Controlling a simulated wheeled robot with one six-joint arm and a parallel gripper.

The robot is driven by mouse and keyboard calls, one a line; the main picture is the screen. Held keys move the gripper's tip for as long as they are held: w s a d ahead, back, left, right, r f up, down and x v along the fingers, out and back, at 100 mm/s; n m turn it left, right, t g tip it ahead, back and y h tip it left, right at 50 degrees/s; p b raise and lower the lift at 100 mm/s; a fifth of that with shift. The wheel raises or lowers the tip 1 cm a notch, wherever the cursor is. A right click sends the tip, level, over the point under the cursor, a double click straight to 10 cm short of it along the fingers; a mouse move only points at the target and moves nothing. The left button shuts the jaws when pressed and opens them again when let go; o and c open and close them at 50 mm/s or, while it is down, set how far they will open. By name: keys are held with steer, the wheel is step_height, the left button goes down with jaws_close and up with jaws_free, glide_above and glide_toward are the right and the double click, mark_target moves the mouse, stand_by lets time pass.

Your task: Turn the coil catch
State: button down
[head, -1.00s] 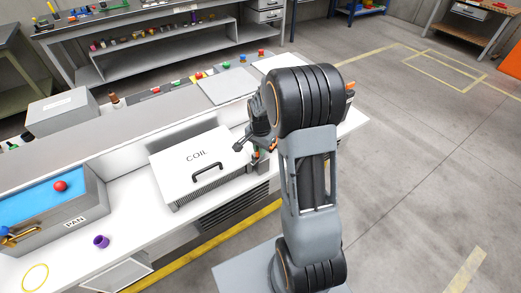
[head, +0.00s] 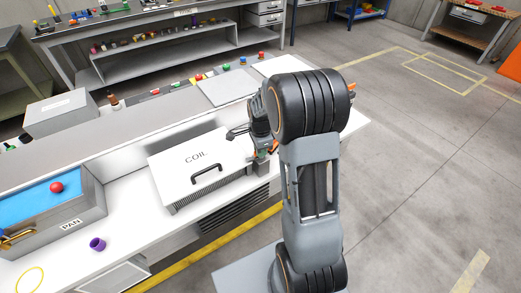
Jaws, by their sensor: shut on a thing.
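The coil box (head: 200,168) is a white-lidded unit marked COIL with a black handle (head: 207,175), standing on the white bench. My gripper (head: 262,152) is at the right side of this box, mostly hidden behind my own arm. Small orange and green parts show there. The coil catch itself cannot be made out clearly; it lies at the box's right side where my gripper is. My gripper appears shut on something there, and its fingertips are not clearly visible.
To the left is a grey box marked PAN (head: 60,215) with a blue top and a red ball (head: 57,187). A purple cup (head: 97,244) and a yellow ring (head: 30,281) lie on the bench. Grey panels (head: 228,88) and small coloured items line the raised back shelf.

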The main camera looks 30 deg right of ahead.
stand_by(0.4)
steer(key=c, duration=1.2)
jaws_free()
steer(key=shift+o, duration=0.2)
step_height(320, 180, up, 14)
steer(key=shift+f, duration=0.1)
steer(key=s+a+n+t, duration=0.2)
steer(key=s+a+n, duration=0.2)
steer(key=s+n, duration=0.4)
steer(key=s+a+n+t, duration=0.2)
steer(key=s+a+n, duration=0.3)
steer(key=s+n, duration=0.3)
steer(key=n, duration=0.3)
steer(key=shift+a, duration=0.25)
